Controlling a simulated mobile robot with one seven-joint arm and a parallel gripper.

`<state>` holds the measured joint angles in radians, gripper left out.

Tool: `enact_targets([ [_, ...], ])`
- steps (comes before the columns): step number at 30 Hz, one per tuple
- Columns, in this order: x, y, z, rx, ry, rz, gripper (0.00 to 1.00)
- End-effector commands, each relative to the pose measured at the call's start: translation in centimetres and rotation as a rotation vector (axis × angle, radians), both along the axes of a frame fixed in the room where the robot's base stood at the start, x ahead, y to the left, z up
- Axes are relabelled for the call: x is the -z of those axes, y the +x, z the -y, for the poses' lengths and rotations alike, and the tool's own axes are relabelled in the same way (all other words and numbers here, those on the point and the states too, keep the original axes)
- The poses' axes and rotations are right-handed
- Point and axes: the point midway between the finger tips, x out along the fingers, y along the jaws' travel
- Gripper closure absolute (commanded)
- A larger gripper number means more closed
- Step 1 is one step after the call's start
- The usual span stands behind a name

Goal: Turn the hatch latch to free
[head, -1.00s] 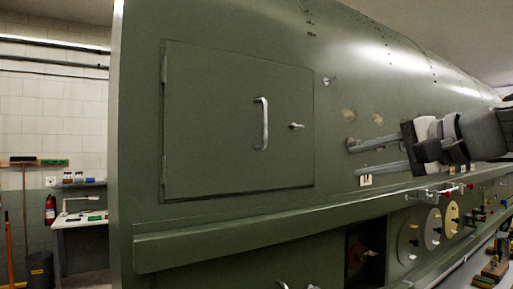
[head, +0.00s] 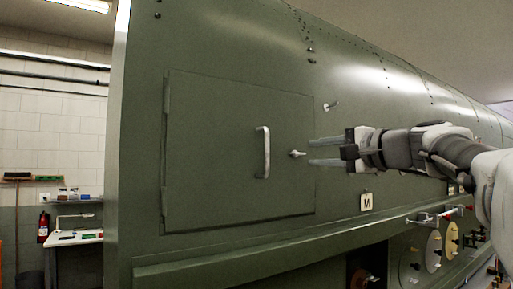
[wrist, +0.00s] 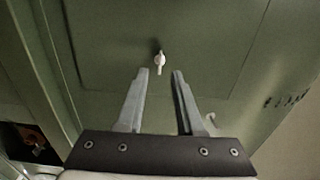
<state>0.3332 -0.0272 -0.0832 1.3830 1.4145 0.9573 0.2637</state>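The hatch (head: 215,150) is a closed square green panel in the fuselage side, with a vertical metal handle (head: 265,152). The hatch latch (head: 297,154) is a small metal lever near the hatch's right edge, lying roughly horizontal in the head view. My gripper (head: 312,152) is open, its two fingers pointing left at the latch. In the wrist view the latch (wrist: 159,60) shows just beyond the fingertips of my gripper (wrist: 160,72), in line with the gap between them. Nothing is between the fingers, and they look apart from the latch.
A small metal peg or lever (head: 330,106) sticks out above and right of the hatch. A white label marked M (head: 367,202) is below my gripper. A ledge (head: 250,255) runs under the hatch, with round dials (head: 433,250) lower right.

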Motion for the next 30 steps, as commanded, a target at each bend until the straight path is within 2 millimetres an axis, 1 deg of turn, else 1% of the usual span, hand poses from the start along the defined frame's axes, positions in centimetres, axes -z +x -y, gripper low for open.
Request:
enact_targets([
  [1,-0.3,0.9,-0.6,-0.003,0.001,-0.002,0.64],
  [3,-0.2,1.8,-1.1,-0.002,0.001,-0.003,0.64],
  [9,-0.1,3.6,-2.1,-0.001,0.001,-0.001,0.64],
  [19,0.0,3.9,-2.3,0.000,0.000,0.000,0.64],
  [20,0.0,3.9,-2.3,0.000,0.000,0.000,0.66],
  [24,0.0,3.9,-2.3,0.000,0.000,0.000,0.91],
  [26,0.0,3.9,-2.3,0.000,0.000,0.000,1.00],
  [30,0.0,3.9,-2.2,0.000,0.000,0.000,1.00],
])
